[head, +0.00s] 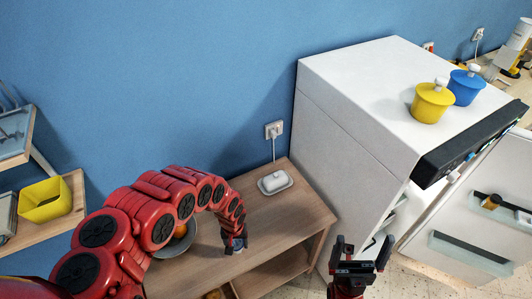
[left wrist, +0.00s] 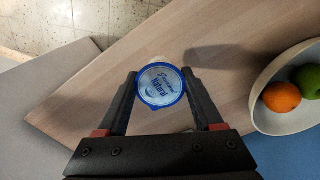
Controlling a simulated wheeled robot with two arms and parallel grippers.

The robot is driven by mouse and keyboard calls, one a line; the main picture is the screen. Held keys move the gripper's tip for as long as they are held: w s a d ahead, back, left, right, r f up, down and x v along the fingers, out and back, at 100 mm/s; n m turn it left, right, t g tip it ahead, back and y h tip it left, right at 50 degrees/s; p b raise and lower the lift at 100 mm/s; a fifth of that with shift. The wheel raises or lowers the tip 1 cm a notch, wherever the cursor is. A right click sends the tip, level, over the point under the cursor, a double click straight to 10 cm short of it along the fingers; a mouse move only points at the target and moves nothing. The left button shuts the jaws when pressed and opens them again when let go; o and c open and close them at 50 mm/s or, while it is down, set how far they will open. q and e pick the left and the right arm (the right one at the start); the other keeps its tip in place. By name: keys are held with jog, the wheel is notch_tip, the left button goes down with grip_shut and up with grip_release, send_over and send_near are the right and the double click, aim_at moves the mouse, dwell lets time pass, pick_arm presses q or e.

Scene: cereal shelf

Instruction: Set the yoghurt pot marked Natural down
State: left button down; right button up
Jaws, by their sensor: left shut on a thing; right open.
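The yoghurt pot marked Natural (left wrist: 161,85) has a round white lid with a blue rim, seen from above in the left wrist view. My left gripper (left wrist: 160,92) is shut on it, one finger on each side. In the head view my left gripper (head: 236,246) points down at the wooden cabinet top (head: 280,218), close to its front edge. The pot is mostly hidden there by the gripper. I cannot tell whether its base touches the wood. My right gripper (head: 362,252) is open and empty, in front of the fridge.
A bowl (left wrist: 262,92) with an orange (left wrist: 281,96) and a green fruit (left wrist: 308,79) stands beside the pot. A white butter dish (head: 275,182) is further back on the cabinet. The white fridge (head: 345,120) stands to the right, its door open. Bare wood lies between dish and gripper.

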pick_arm(q)
jog(key=w+a+r+b, duration=0.2)
jog(key=w+r+b, duration=0.65)
jog(key=w, duration=0.65)
notch_tip(320, 180, up, 16)
jog(key=m+b, duration=0.1)
jog(key=b, duration=0.4)
jog(key=shift+w+a+f+b, duration=0.15)
jog(key=shift+w+a+b, duration=0.15)
jog(key=shift+b, duration=0.1)
jog(key=shift+w+d, duration=0.1)
